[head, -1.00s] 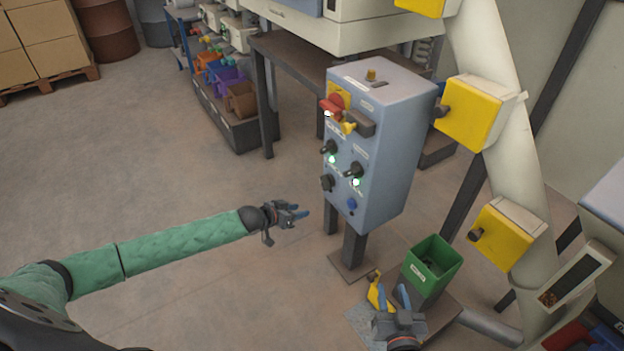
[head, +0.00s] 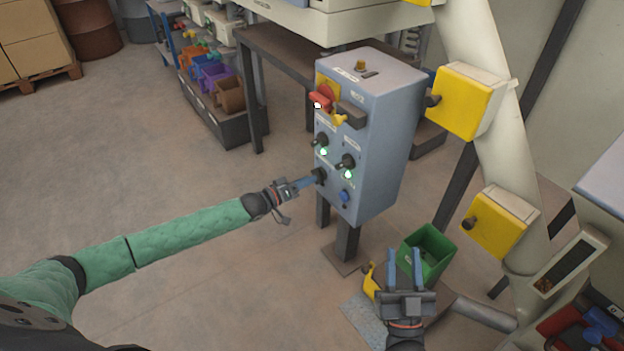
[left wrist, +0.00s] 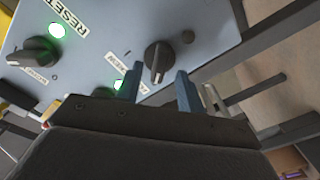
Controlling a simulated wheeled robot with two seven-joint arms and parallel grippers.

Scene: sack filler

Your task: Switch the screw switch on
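The grey control box (head: 385,130) stands on legs, with several black rotary knobs on its front. My left gripper (head: 308,182) is at the lower-left knob (head: 320,174). In the left wrist view, that black knob (left wrist: 157,60) shows between the two blue fingertips of my open left gripper (left wrist: 159,74), with gaps on both sides. Its pointer runs roughly up and down in that picture. The small label beside it is not clearly legible. Two green lamps (head: 323,152) glow on the panel. My right gripper (head: 404,268) is open and empty, low in front of the box.
A red switch (head: 320,100) on a yellow plate and a blue button (head: 344,195) are on the panel. A green bin (head: 430,252) stands near my right gripper. Yellow boxes (head: 465,102) sit on a pale pipe at right.

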